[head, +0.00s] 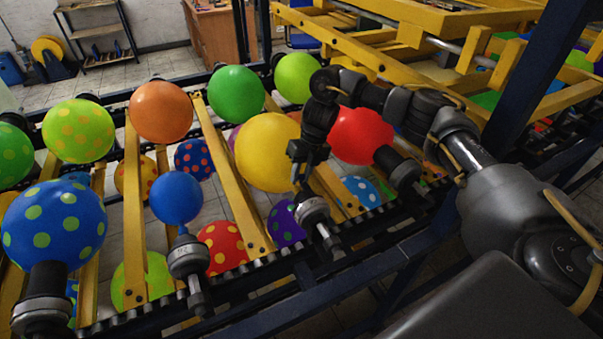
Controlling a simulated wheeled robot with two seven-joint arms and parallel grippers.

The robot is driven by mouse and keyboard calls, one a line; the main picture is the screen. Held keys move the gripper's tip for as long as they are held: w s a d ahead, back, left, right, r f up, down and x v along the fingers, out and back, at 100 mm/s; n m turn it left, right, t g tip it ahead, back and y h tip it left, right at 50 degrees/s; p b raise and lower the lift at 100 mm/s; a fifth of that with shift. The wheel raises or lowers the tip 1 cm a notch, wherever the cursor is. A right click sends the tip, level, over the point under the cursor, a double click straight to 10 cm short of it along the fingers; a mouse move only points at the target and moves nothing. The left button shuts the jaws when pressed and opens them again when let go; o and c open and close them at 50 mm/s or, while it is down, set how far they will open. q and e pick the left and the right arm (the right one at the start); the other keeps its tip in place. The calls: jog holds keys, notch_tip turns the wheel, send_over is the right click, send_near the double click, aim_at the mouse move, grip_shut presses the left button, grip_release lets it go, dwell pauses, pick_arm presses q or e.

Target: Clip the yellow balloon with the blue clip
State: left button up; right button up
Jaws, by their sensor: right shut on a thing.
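The yellow balloon (266,153) sits in the middle of the head view on the near side of the rack, its neck end pointing down and right to a grey holder (313,212). My right gripper (300,170) reaches down from above right, beside the balloon's lower right side and close to its neck, above the holder. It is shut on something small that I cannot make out. I cannot see a blue clip clearly; the fingers may hide it. My left gripper is not in view.
A red balloon (361,135) is just right of my gripper, under my arm. A small blue balloon (176,197) and a spotted blue balloon (54,225) stand left along the rack. Yellow bars (232,185) cross between balloons. A dark blue beam (505,90) stands at right.

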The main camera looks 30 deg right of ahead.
jog(key=shift+w+b+x, duration=0.1)
jog(key=shift+b+x, duration=0.4)
jog(key=shift+x, duration=0.25)
jog(key=shift+w+b+x, duration=0.15)
jog(key=shift+b+x, duration=0.35)
jog(key=shift+x, duration=0.25)
dwell(0.8)
jog(key=o, duration=0.9)
jog(key=shift+o, duration=0.2)
jog(key=s+p+v, duration=0.1)
jog(key=p+v, duration=0.6)
jog(key=v, duration=0.2)
jog(key=shift+s+p, duration=0.25)
jog(key=shift+p, duration=0.15)
jog(key=shift+a, duration=0.1)
